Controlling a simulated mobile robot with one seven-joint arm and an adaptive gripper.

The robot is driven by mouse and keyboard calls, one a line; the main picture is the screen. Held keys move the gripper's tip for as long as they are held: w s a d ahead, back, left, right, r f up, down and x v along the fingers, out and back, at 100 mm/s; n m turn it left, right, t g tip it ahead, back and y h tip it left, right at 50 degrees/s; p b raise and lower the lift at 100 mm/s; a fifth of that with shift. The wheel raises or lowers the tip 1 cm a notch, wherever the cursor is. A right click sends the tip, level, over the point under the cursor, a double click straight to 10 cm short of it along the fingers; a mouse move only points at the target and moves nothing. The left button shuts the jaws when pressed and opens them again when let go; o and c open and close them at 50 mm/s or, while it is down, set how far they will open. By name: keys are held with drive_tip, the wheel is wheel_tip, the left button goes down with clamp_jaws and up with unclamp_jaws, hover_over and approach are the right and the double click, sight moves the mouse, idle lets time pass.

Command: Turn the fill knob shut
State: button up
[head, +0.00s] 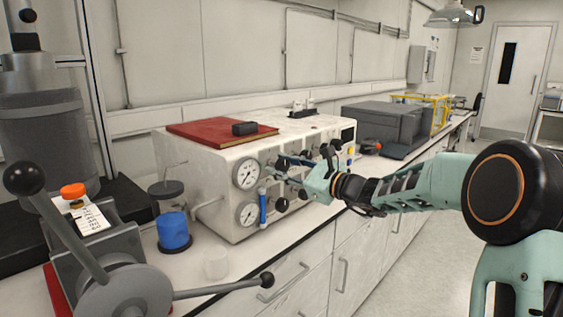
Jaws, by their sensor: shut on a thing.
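The white control box (185,185) stands on the bench, with gauges and several black knobs on its front panel. My gripper (290,170) reaches in from the right to the upper part of this panel. Its fingers are shut on what looks like a black knob (282,163), right of the upper gauge (246,174). The fingers partly hide that knob, and I cannot read a label or its turn angle. Another black knob (281,205) sits lower on the panel, right of the lower gauge (248,213).
A red book (215,132) lies on the box. A blue-capped tube (262,207) is at its front. A lever with black ball ends (225,288) juts across the front left.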

drive_tip(key=shift+m, duration=0.3)
drive_tip(key=o, duration=1.2)
drive_tip(key=v, duration=1.2)
drive_tip(key=shift+s, duration=0.1)
